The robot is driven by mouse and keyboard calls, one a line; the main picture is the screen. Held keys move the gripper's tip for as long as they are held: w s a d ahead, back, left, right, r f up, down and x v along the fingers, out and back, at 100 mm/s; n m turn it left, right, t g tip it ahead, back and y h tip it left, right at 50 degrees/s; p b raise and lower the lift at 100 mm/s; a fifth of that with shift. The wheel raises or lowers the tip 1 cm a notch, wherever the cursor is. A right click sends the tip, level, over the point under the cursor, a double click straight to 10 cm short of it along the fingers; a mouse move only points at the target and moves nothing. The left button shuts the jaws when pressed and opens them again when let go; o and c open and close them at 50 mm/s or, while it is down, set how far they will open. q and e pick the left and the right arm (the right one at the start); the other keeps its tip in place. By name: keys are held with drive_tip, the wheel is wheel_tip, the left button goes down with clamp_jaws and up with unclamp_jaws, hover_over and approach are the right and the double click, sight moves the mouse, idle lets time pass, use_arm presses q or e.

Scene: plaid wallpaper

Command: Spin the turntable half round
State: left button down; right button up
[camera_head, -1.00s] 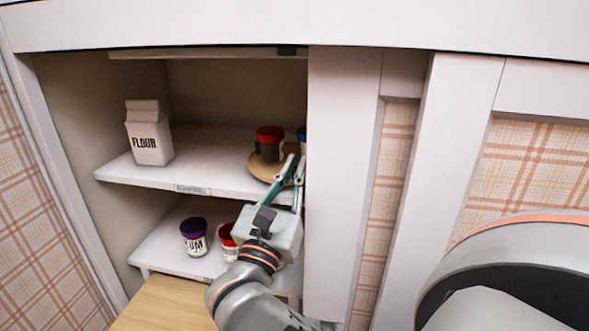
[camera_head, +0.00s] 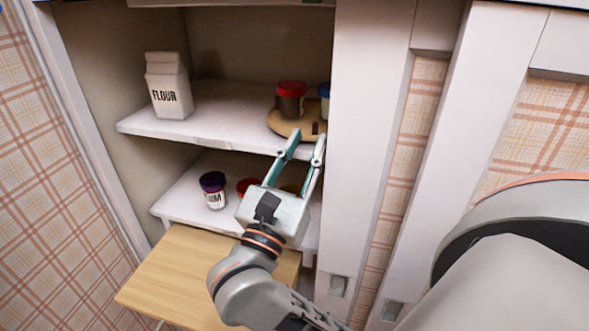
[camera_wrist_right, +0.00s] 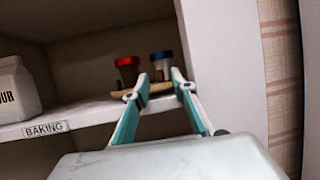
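The turntable (camera_head: 283,126) is a round tan disc on the upper shelf, at the right side of the cupboard opening. It carries a dark jar with a red lid (camera_head: 290,98) and a blue-lidded jar (camera_head: 324,99) partly hidden by the cupboard's right frame. A small dark brown piece (camera_head: 316,128) shows at its front right. My right gripper (camera_head: 306,144) is open and empty, its fingertips at the turntable's front edge; contact cannot be told. In the right wrist view, the turntable (camera_wrist_right: 122,92) lies partly behind the fingers. My left gripper is not in view.
A flour carton (camera_head: 169,92) stands left on the upper shelf (camera_head: 200,129). A purple-lidded jar (camera_head: 213,190) and a red-lidded jar (camera_head: 246,186) stand on the lower shelf. The white frame (camera_head: 365,130) closes in right of the turntable. A wooden surface (camera_head: 185,278) lies below.

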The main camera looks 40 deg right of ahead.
drive_tip(key=v, duration=0.6)
drive_tip(key=shift+s+a, duration=0.15)
drive_tip(key=shift+a, duration=0.15)
drive_tip(key=shift+d, duration=0.1)
